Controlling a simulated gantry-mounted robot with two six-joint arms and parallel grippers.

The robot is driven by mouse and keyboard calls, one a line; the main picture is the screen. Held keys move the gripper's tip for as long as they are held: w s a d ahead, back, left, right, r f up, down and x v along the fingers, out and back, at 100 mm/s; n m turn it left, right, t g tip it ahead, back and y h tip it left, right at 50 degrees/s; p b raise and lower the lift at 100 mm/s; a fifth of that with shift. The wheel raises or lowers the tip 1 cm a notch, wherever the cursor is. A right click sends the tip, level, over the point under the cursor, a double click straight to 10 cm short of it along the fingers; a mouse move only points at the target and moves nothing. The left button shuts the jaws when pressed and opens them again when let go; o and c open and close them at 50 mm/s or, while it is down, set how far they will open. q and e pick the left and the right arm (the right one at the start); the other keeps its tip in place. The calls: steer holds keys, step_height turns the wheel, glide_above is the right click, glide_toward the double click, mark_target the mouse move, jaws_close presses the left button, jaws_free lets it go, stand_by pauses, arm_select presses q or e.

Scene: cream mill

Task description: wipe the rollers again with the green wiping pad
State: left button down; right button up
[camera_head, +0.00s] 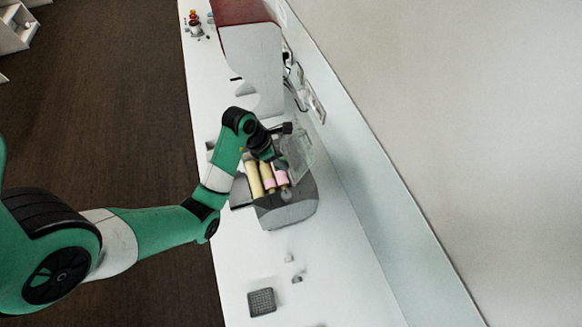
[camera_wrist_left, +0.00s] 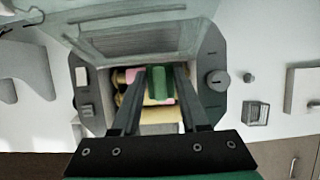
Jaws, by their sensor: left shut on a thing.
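The green wiping pad (camera_wrist_left: 157,83) is held between the fingertips of my left gripper (camera_wrist_left: 156,88), in the left wrist view. The gripper is shut on it and points down into the open mill (camera_wrist_left: 212,75). The pad is over the rollers; whether it touches them I cannot tell. The rollers show in the head view as pale yellow and pink cylinders (camera_head: 254,180) inside the grey mill housing (camera_head: 288,212). My left gripper (camera_head: 279,164) is over their far end there, and the pad is hidden. My right gripper is in neither view.
A clear raised lid (camera_head: 297,150) stands beside the gripper. A white machine with a red top (camera_head: 252,50) is behind the mill. A dark square grid (camera_head: 262,302) and small pieces lie on the white counter (camera_head: 325,280), which has free room in front.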

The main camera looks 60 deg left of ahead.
mark_target(267, 182)
arm_select(q)
steer(key=shift+w+a, duration=0.1)
steer(key=shift+w, duration=0.15)
steer(key=shift+s+f, duration=0.15)
steer(key=shift+s, duration=0.05)
steer(key=shift+f, duration=0.6)
step_height(267, 182, down, 8)
steer(key=b, duration=0.7)
steer(key=shift+r, duration=0.25)
steer(key=s+r+p, duration=0.1)
steer(key=p, duration=0.1)
steer(key=shift+s+r+p, duration=0.25)
steer(key=shift+p, duration=0.1)
steer(key=s+p, duration=0.1)
steer(key=s, duration=0.1)
steer(key=s+p, duration=0.1)
steer(key=s, duration=0.1)
steer(key=shift+s+a+f+p, duration=0.1)
steer(key=shift+a+p, duration=0.2)
steer(key=shift+p, duration=0.05)
steer(key=shift+s+f, duration=0.15)
steer(key=shift+s, duration=0.35)
steer(key=shift+f, duration=0.55)
